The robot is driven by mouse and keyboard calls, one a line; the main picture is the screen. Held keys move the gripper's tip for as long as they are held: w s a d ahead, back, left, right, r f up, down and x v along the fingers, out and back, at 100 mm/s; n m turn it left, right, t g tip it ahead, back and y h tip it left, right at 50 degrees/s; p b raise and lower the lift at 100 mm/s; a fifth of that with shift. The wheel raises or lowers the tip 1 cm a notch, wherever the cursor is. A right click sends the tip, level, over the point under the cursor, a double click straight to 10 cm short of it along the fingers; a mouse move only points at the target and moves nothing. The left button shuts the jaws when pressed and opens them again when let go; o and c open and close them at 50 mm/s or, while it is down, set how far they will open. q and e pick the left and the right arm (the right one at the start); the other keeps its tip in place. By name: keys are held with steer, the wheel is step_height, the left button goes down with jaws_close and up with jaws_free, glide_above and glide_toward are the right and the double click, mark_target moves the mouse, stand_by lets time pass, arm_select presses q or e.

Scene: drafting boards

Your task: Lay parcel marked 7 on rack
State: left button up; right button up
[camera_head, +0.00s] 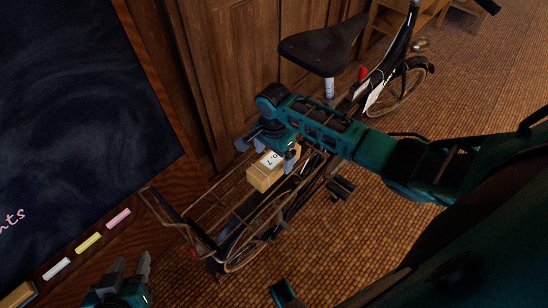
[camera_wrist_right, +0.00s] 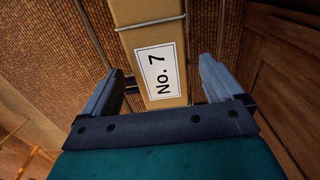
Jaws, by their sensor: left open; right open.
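The parcel marked 7 (camera_head: 262,178) is a tan box with a white label, at the seat end of the bicycle's wire rear rack (camera_head: 207,213). It appears to lie on the rack, though its underside is hidden. In the right wrist view the parcel (camera_wrist_right: 135,12) shows its "No. 7" label, and a thin metal bar crosses it. My right gripper (camera_head: 267,152) is open over the parcel. In the wrist view its fingers (camera_wrist_right: 163,78) stand on either side with visible gaps. My left gripper (camera_head: 130,264) is open and empty at the lower left, apart from the rack.
The bicycle's saddle (camera_head: 323,48) rises behind my right arm. A wooden panelled wall (camera_head: 235,70) stands close behind the bicycle. A blackboard (camera_head: 75,110) with chalks on its ledge is at the left.

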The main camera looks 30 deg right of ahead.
mark_target(274, 159)
step_height(274, 159, up, 8)
steer(key=p, duration=0.2)
steer(key=a+n+t, duration=0.1)
steer(key=s+a+f+n+y, duration=0.1)
steer(key=a, duration=0.1)
steer(key=s+a+n+t, duration=0.1)
steer(key=a+n, duration=0.1)
steer(key=shift+f+t+y, duration=0.2)
steer(key=shift+t+y, duration=0.1)
arm_select(q)
steer(key=shift+s+a+r, duration=0.3)
steer(key=shift+s+a, duration=0.15)
steer(key=shift+a, duration=0.2)
arm_select(e)
steer(key=s+n+t, duration=0.8)
steer(key=s+n, duration=0.4)
steer(key=shift+a+f+n+y, duration=0.3)
steer(key=shift+a+n+y, duration=0.1)
steer(key=shift+a, duration=0.05)
steer(key=shift+s, duration=0.1)
